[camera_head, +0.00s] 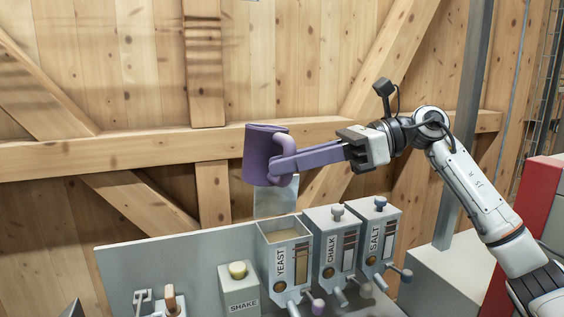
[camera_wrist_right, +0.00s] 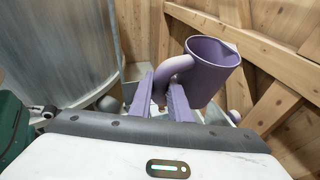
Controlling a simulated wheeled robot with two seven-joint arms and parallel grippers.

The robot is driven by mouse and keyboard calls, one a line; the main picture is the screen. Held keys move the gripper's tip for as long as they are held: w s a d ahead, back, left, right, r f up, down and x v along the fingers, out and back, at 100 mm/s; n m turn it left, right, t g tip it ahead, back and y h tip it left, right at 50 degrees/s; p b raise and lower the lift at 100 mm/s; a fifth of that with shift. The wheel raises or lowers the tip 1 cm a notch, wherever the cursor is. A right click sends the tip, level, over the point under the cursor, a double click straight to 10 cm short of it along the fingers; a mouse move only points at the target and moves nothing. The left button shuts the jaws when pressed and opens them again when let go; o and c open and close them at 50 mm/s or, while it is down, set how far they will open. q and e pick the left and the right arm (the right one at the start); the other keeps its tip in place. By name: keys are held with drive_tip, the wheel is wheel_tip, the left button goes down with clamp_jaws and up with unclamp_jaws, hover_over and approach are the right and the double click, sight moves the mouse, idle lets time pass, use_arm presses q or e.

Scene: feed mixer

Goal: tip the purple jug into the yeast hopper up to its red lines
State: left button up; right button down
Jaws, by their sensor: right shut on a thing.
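The purple jug (camera_head: 262,153) is in the air above the yeast hopper (camera_head: 284,262), nearly upright with a slight tilt. My right gripper (camera_head: 287,162) is shut on the jug's handle from the right. In the right wrist view the jug (camera_wrist_right: 212,68) shows its open mouth, and my purple fingers (camera_wrist_right: 163,95) are at its handle; the jug's contents cannot be made out. The hopper is open on top, with pale material inside and a dark window on its front. No red lines can be made out on it. My left gripper is not in view.
The chalk hopper (camera_head: 331,250) and salt hopper (camera_head: 374,240) stand right of the yeast hopper, with knobs on top. A wooden wall (camera_head: 130,70) stands behind.

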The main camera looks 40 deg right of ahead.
drive_tip(key=shift+s+d+r+n+h, duration=0.15)
drive_tip(key=shift+s+d+n+h, duration=0.05)
drive_tip(key=shift+d+n+h, duration=0.1)
drive_tip(key=shift+w+f+g+h, duration=0.2)
drive_tip(key=shift+w+g+h, duration=0.1)
drive_tip(key=shift+h, duration=0.1)
drive_tip(key=shift+s, duration=0.15)
drive_tip(key=shift+r, duration=0.5)
drive_tip(key=shift+a, duration=0.1)
